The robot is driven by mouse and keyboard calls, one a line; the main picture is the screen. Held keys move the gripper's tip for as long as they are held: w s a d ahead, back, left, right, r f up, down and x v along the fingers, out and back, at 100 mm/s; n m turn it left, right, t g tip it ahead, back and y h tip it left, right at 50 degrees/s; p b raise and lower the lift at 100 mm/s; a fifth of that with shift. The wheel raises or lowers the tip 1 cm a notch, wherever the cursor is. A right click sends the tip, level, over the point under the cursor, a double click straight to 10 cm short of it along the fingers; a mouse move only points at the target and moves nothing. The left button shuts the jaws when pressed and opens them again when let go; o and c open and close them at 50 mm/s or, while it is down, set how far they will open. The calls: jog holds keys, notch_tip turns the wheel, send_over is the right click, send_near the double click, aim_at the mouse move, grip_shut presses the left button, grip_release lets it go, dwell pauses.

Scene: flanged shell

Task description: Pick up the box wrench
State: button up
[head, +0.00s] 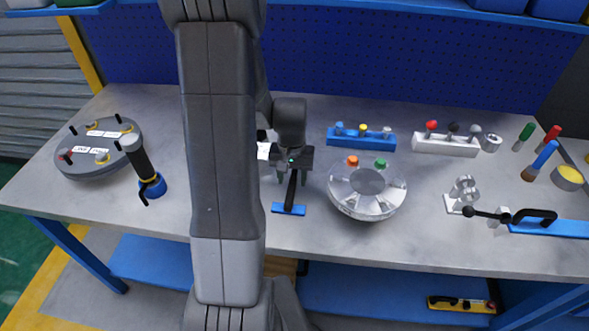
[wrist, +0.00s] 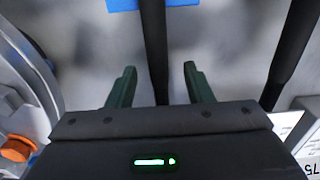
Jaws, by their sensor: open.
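A long dark bar, which looks like the box wrench (head: 291,194), lies near the front middle of the bench with its near end at a small blue block (head: 289,209). In the wrist view the dark bar (wrist: 154,40) runs between my fingers, with the blue block (wrist: 125,4) at the top edge. My gripper (head: 293,177) is over the bar, its two green fingers open, one on each side with a gap. In the wrist view my gripper (wrist: 159,72) hides the lower part of the bar. The wrench's far end is hidden in both views.
A silver flanged shell (head: 367,202) with orange and green knobs stands close to the right. A blue rack (head: 361,141) is behind it. A grey round plate (head: 92,160) and a black tool on a blue base (head: 152,187) are left. A second dark rod (wrist: 292,50) shows in the wrist view.

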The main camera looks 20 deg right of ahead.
aim_at(292, 181)
jog(key=shift+s+f, duration=0.1)
jog(key=shift+f, duration=0.7)
grip_shut()
jog(key=shift+r, duration=0.1)
notch_tip(292, 181, up, 10)
